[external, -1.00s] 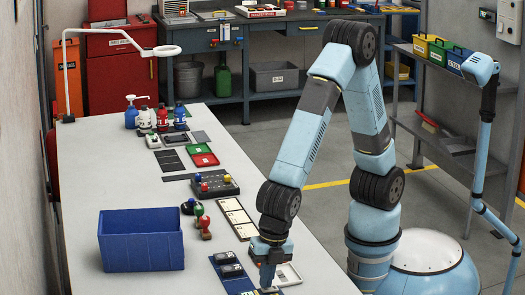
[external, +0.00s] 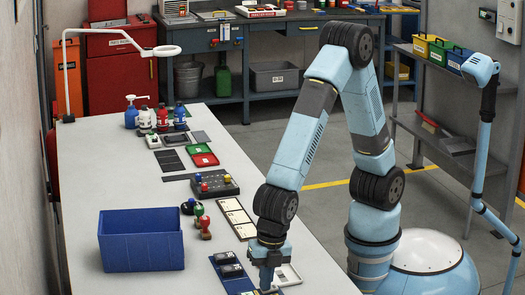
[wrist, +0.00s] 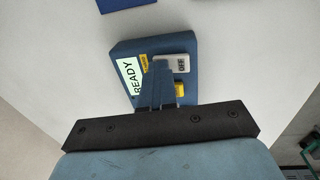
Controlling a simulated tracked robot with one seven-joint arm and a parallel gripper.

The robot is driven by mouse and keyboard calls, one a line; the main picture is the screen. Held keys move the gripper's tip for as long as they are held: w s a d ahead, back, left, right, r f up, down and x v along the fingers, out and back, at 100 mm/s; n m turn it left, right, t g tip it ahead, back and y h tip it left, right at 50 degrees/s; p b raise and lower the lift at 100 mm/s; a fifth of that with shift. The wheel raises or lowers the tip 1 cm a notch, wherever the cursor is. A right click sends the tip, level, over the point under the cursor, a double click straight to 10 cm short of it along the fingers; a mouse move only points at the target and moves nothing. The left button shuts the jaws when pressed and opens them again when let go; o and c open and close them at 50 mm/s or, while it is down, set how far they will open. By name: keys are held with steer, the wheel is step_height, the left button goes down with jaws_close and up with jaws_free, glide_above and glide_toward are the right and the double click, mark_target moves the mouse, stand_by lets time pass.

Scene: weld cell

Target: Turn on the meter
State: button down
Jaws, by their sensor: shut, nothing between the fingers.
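The meter is a blue box (wrist: 188,48) with a white READY label, a small yellow label and a yellow block. A light grey rocker (wrist: 184,64) marked OFF sits on its face. In the wrist view my gripper (wrist: 160,68) is shut and empty, its fingertips over the box at the left end of the rocker. They hide part of it, and I cannot tell if they touch it. In the external view my gripper (external: 267,284) points down at the near part of the bench, and the box is mostly cut off by the bottom edge.
On the bench (external: 110,170), a blue mat with dark devices (external: 230,270) lies just left of my gripper. A white tray (external: 288,275) lies just right. A blue bin (external: 141,240) stands further left. Stamps (external: 204,228) and cards (external: 235,216) lie beyond.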

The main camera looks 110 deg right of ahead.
mark_target(273, 287)
steer(key=shift+s+r, duration=0.1)
steer(key=shift+s, duration=0.7)
steer(key=shift+r, duration=0.15)
step_height(273, 287, up, 14)
steer(key=s, duration=0.1)
steer(key=shift+s+f, duration=0.25)
steer(key=shift+s, duration=0.15)
steer(key=shift+w, duration=0.7)
